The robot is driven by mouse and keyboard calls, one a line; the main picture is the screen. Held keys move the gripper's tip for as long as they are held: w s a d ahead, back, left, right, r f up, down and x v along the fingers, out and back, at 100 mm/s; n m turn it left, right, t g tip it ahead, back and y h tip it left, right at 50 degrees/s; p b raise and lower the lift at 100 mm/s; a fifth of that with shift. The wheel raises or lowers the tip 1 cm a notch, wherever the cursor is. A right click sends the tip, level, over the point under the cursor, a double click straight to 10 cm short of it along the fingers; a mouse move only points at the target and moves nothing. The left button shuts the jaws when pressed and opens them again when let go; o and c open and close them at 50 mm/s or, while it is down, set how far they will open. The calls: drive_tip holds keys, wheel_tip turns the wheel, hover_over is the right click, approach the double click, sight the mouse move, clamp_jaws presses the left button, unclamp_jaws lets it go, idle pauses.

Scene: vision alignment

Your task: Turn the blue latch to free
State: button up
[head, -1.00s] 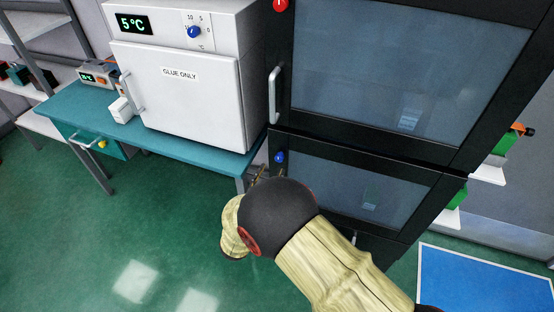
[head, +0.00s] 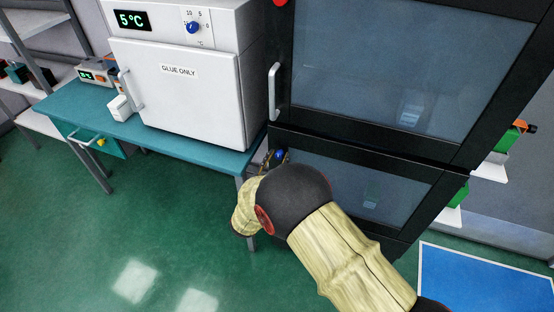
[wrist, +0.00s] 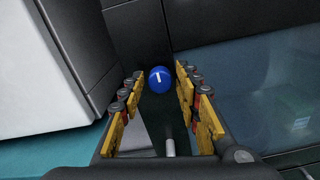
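The blue latch (head: 279,154) is a round knob on the left frame of the black cabinet's lower door. In the wrist view the blue latch (wrist: 160,79) shows a short white mark, slightly tilted from vertical. My gripper (wrist: 160,84) is open, with its yellow-padded fingers on either side of the knob in that view. No contact with the knob shows. In the head view my gripper (head: 276,160) is at the lower door's left edge, mostly hidden behind my arm.
The black cabinet (head: 400,155) has an upper door with a long handle (head: 274,91). A white box marked GLUE ONLY (head: 185,95) stands on a teal table (head: 165,138) to the left. A silver bar (wrist: 170,147) shows below the knob. Green floor is clear at left.

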clamp_jaws()
drive_tip(key=shift+f+m+b, duration=0.1)
drive_tip(key=shift+m+b, duration=0.2)
drive_tip(key=shift+b, duration=0.05)
drive_tip(key=m+b, duration=0.4)
drive_tip(key=shift+f+m+b, duration=0.15)
drive_tip(key=shift+m+b, duration=0.15)
drive_tip(key=m+b, duration=0.4)
drive_tip(key=b, duration=0.1)
drive_tip(key=shift+d+f+m, duration=0.1)
drive_tip(key=shift+m, duration=0.2)
drive_tip(key=m+b, duration=0.3)
drive_tip(key=shift+m+b, duration=0.3)
drive_tip(key=shift+m, duration=2.3)
